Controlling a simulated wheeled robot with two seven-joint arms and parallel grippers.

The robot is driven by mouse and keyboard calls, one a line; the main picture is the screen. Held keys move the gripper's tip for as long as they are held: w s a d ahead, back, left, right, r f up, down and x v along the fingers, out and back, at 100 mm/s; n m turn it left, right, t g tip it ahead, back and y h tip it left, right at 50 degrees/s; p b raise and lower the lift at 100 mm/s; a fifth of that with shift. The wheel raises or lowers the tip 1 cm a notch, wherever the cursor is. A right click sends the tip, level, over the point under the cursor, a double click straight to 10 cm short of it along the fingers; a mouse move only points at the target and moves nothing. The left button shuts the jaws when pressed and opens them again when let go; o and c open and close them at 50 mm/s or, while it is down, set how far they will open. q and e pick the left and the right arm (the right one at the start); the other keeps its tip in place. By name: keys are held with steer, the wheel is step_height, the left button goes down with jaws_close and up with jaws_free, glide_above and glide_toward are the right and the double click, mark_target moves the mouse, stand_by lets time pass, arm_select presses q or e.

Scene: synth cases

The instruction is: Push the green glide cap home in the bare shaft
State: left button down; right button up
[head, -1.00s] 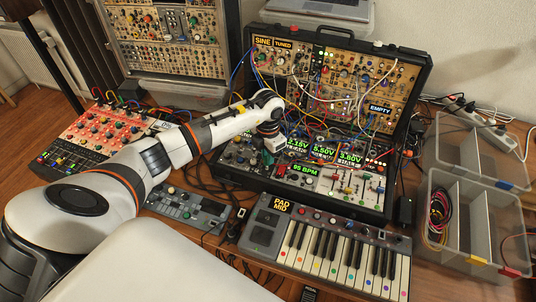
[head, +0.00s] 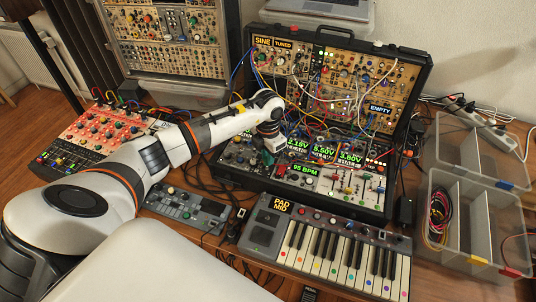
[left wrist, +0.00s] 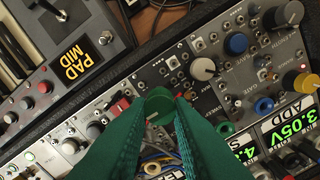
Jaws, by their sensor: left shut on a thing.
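The green glide cap (left wrist: 158,104) is round with a pale line on its top. It sits between the green fingertips of my left gripper (left wrist: 160,116) in the left wrist view, and the fingers are shut on it. In the head view my left gripper (head: 267,157) is low over the left part of the synth case's lower panel (head: 300,176). The cap is too small to make out there. I cannot pick out the bare shaft; the cap and fingers cover the panel beneath them. My right gripper is not in view.
Patch cables (head: 300,105) hang over the case. A keyboard (head: 335,245) stands in front, and clear bins (head: 470,262) stand at the right.

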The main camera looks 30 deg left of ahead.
arm_select(q)
steer(key=shift+f+b, duration=1.05)
steer(key=shift+f, duration=0.2)
steer(key=c, duration=1.2)
jaws_free()
step_height(320, 180, up, 11)
steer(key=b, duration=0.2)
steer(key=shift+f+b, duration=0.1)
steer(key=shift+b, duration=0.2)
steer(key=shift+r, duration=0.6)
